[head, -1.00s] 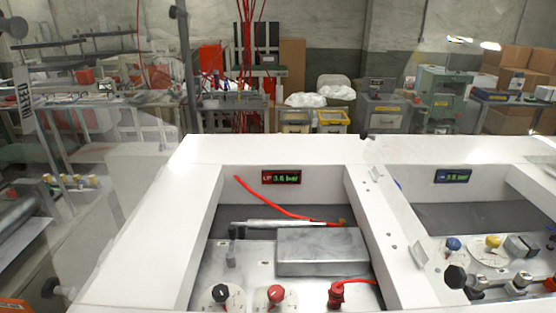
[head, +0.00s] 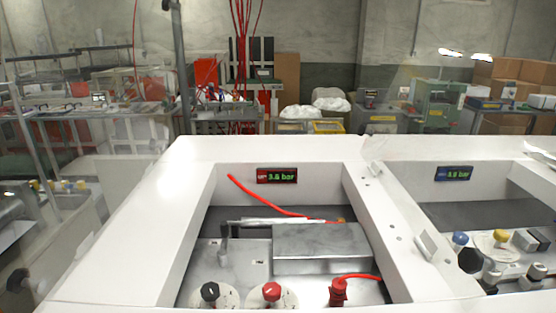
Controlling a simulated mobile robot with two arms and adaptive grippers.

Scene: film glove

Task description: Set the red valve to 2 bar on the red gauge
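The red gauge (head: 277,175) is a small display on the back wall of the left bay, with a red label and green digits that appear to read 3.6 bar. The red valve (head: 271,291) is a red knob with a white mark, on a pale round dial at the front of that bay. The lower part of the dial is cut off by the picture's bottom edge. Neither of my grippers shows in the head view.
A black knob (head: 210,291) stands left of the red valve, and a red hose fitting (head: 338,292) right of it. A metal box (head: 320,249) lies behind. The right bay has a blue gauge (head: 454,173), a blue knob (head: 460,238) and a yellow knob (head: 501,236). White frame walls surround both bays.

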